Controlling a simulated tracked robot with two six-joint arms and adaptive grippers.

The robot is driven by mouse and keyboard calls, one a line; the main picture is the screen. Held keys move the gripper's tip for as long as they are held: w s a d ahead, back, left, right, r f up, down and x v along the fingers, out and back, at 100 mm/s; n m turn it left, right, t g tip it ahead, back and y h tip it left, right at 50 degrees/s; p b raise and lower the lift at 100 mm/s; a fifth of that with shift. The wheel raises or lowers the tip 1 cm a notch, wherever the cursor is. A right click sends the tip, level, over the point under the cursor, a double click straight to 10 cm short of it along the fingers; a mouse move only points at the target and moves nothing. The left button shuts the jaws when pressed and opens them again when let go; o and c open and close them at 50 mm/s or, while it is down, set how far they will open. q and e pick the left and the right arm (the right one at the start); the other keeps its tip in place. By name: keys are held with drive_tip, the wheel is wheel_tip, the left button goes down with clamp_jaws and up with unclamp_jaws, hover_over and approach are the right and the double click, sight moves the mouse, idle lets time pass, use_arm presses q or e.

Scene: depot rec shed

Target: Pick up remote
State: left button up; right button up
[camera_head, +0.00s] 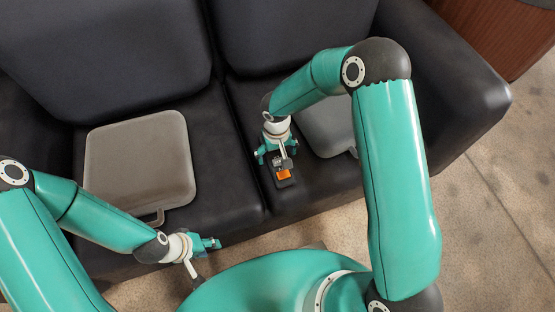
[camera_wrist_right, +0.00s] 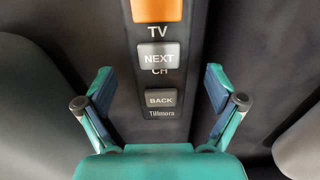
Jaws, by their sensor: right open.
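The remote (camera_head: 285,181) lies on the black sofa seat, dark with an orange button. In the right wrist view the remote (camera_wrist_right: 160,75) runs up the middle, with an orange button, grey NEXT and BACK buttons and the labels TV and CH. My right gripper (camera_head: 277,158) is over the remote. In the right wrist view its two fingers (camera_wrist_right: 160,85) are apart, one on each side of the remote, with gaps between. My left gripper (camera_head: 202,262) is in front of the sofa's front edge, away from the remote; its finger opening is not clear.
A grey case (camera_head: 139,165) with a handle lies on the left seat of the black sofa (camera_head: 228,190). Another grey case (camera_head: 328,125) is on the right seat beside my right gripper, partly hidden by my arm. A brown wooden piece (camera_head: 500,35) stands at the top right.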

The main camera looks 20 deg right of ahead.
drive_tip(key=shift+f, duration=0.75)
drive_tip(key=shift+r, duration=0.1)
drive_tip(key=c, duration=1.4)
